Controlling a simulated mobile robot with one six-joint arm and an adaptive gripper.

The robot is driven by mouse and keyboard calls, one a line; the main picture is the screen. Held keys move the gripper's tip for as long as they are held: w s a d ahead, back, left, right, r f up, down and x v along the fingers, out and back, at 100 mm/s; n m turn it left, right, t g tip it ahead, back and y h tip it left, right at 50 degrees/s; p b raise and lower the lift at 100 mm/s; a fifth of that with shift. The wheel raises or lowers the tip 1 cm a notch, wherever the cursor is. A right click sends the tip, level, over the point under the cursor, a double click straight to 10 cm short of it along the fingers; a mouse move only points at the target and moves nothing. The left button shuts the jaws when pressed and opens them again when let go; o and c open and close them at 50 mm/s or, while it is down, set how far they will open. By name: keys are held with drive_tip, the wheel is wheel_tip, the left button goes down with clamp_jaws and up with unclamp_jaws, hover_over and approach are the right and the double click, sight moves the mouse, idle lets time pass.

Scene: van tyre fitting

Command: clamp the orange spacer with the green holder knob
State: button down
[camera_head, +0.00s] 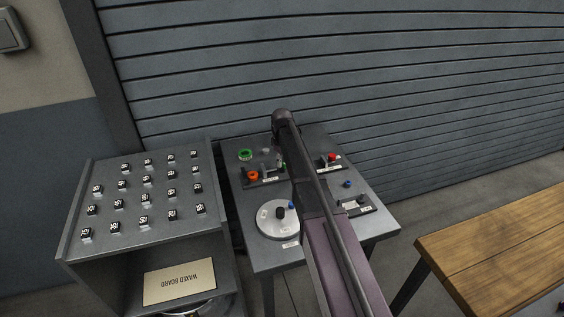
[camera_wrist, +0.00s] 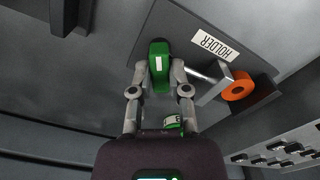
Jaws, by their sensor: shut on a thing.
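The green holder knob (camera_wrist: 158,56) sits between my gripper's two fingers in the wrist view. My gripper (camera_wrist: 156,72) is shut on it, with a finger on each side. The orange spacer (camera_wrist: 239,86) is a ring at the right end of the holder, beside a grey block and a metal rod. It also shows in the head view (camera_head: 253,175) at the left of the holder. The holder plate (camera_wrist: 180,30) carries a white HOLDER label. In the head view my arm hides most of the knob and my gripper.
On the grey table (camera_head: 240,215) stand a green ring (camera_head: 245,155), a red-knobbed fixture (camera_head: 331,158), a round grey disc (camera_head: 270,220) and another small fixture (camera_head: 357,205). A grey rack (camera_head: 150,235) with several labelled black pieces is at left. A wooden bench (camera_head: 500,250) is at right.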

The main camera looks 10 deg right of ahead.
drive_tip(key=shift+m, duration=0.3)
drive_tip(key=m, duration=0.8)
drive_tip(key=shift+m, duration=0.4)
drive_tip(key=m, duration=0.4)
drive_tip(key=shift+m, duration=0.3)
drive_tip(key=shift+s+m, duration=0.1)
drive_tip(key=shift+m, duration=2.2)
drive_tip(key=c, duration=0.6)
unclamp_jaws()
